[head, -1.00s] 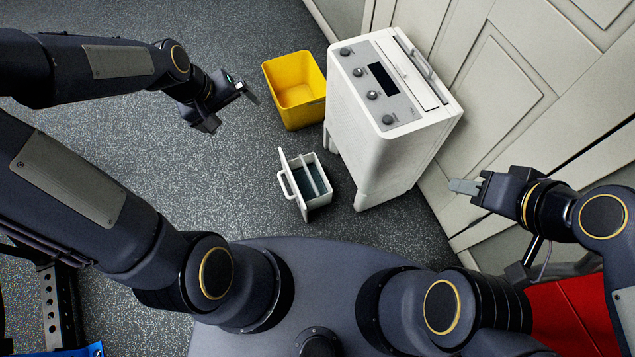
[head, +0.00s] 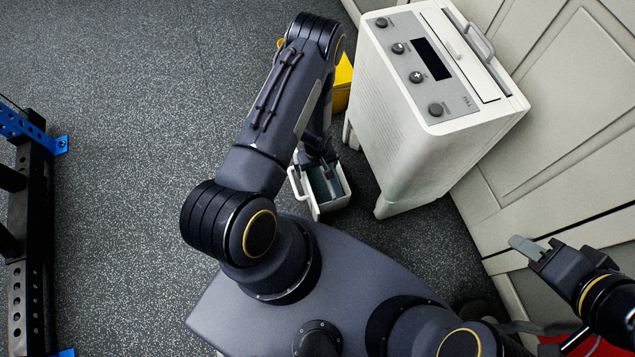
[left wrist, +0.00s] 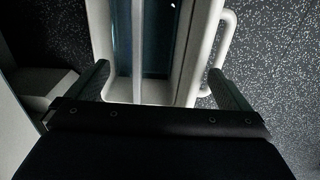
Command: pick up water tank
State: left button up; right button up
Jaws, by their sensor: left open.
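The water tank (head: 340,203) is a small white open box with a divider and dark bluish water inside. It stands on the floor just left of the white machine. My left gripper (head: 322,163) is down over the tank, partly hidden by my own arm. In the left wrist view the tank (left wrist: 138,92) lies between the two open fingers of my left gripper (left wrist: 160,82), with its white handle (left wrist: 230,35) at the right, near one finger. Whether the fingers touch the tank cannot be told. My right gripper (head: 525,248) is far to the right, apart from the tank.
The white machine (head: 425,130) with knobs and a dark display stands close beside the tank. A yellow bucket (head: 343,85) is behind, partly hidden by my arm. Pale panelled cabinets (head: 560,110) line the right. A black rack (head: 35,220) stands at left; the floor between is clear.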

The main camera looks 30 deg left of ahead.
pick_arm(q)
notch_tip(320, 180, down, 6)
jog(key=b, duration=0.2)
jog(key=shift+s+a+f, duration=0.15)
jog(key=shift+s+a, duration=0.05)
jog(key=shift+s, duration=0.05)
jog(key=c, duration=1.9)
